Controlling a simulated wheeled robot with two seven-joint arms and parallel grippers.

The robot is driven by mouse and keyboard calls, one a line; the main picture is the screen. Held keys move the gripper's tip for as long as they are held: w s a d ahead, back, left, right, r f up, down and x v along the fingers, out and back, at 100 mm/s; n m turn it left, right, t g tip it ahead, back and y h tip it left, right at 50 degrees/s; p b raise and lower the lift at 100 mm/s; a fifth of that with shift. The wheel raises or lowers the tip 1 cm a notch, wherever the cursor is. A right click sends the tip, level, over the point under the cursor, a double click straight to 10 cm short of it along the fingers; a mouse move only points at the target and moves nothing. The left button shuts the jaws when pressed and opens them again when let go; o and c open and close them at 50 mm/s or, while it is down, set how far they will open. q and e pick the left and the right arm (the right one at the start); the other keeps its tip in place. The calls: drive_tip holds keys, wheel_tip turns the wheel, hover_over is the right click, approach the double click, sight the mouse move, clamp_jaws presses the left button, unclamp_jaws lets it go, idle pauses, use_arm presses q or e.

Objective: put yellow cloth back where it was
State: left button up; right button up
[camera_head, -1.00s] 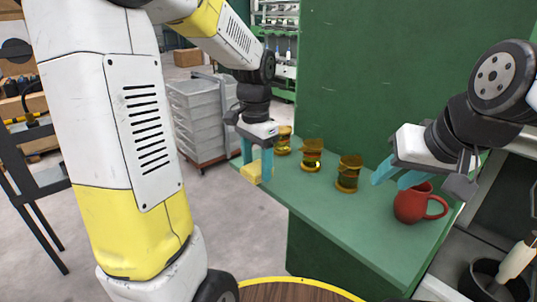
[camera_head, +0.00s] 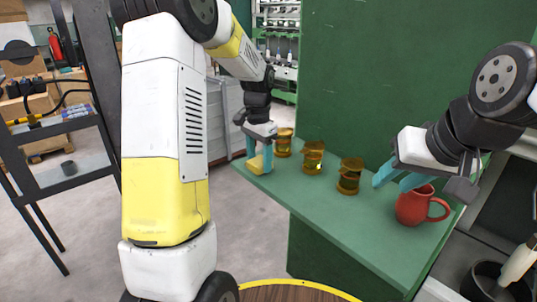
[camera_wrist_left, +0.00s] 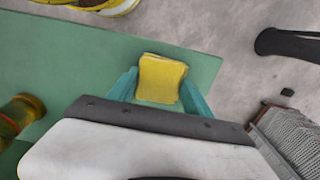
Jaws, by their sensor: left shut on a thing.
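The yellow cloth (camera_head: 256,163) is a small folded block at the far left end of the green table (camera_head: 335,216). My left gripper (camera_head: 260,158) is shut on it, with the teal fingers on both sides. In the left wrist view the cloth (camera_wrist_left: 161,78) sits between the two fingertips, over the table's end. I cannot tell whether it touches the tabletop. My right gripper (camera_head: 398,182) is open and empty, just above and left of the red mug (camera_head: 412,207).
Three amber spools (camera_head: 313,158) stand in a row along the table, the nearest (camera_head: 348,176) left of the mug. A green wall rises behind them. A grey stacked-crate cart (camera_head: 222,115) stands left of the table. The table's front strip is clear.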

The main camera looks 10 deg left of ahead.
sight(259, 161)
use_arm(q)
drive_tip(key=shift+f, duration=0.15)
drive_tip(key=o, duration=1.3)
wheel_tip(259, 161, up, 12)
drive_tip(key=s+n+t, duration=0.2)
drive_tip(key=s, duration=0.6)
drive_tip(key=s+d+r+n+t+h, duration=0.1)
drive_tip(key=s+n+t, duration=0.1)
drive_tip(key=s, duration=0.6)
drive_tip(key=s+d+r+n+t+h, duration=0.1)
drive_tip(key=s+n+t, duration=0.1)
drive_tip(key=s, duration=0.6)
drive_tip(key=shift+s+d+n, duration=0.1)
drive_tip(key=shift+s+n, duration=0.05)
drive_tip(key=shift+n, duration=0.35)
